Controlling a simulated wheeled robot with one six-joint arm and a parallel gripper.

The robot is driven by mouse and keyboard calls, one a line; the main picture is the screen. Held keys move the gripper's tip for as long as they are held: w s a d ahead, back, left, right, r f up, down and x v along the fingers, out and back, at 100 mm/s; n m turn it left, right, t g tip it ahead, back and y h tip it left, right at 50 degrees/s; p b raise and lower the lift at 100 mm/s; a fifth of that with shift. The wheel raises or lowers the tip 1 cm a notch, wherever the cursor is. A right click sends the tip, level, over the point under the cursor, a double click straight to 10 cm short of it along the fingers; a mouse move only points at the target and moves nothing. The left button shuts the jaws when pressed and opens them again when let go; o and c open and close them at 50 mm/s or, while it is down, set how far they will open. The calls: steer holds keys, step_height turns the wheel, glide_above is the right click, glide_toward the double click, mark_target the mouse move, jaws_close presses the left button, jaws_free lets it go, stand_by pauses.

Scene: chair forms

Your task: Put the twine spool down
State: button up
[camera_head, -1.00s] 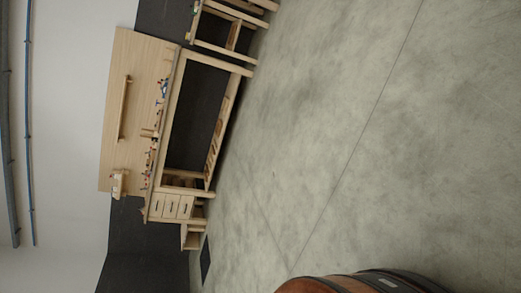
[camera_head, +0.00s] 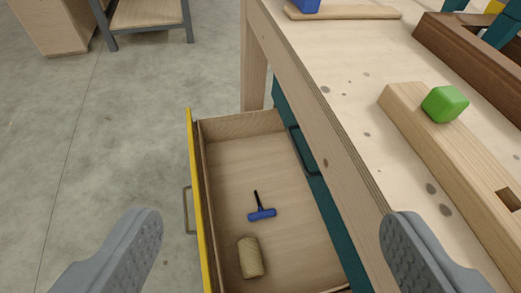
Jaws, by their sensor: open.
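The twine spool (camera_head: 250,257), a tan cylinder, lies in the open drawer (camera_head: 235,165) near its front, close to the yellow drawer front. My gripper (camera_head: 270,250) is open, with its two grey fingers spread wide at the lower left and lower right of the view. The spool shows between the fingers, apart from both. Nothing is held between them.
A blue T-shaped tool (camera_head: 262,213) lies in the drawer beyond the spool. The workbench top (camera_head: 345,100) on the right bears a wooden beam (camera_head: 450,150), a green block (camera_head: 445,103) and a brown wooden frame (camera_head: 480,60). Concrete floor (camera_head: 90,150) is clear at left.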

steer(key=s+r+m+t, duration=0.1)
steer(key=s+r+t, duration=0.3)
steer(key=s+r, duration=0.8)
steer(key=shift+s+t, duration=0.3)
steer(key=shift+s, duration=0.9)
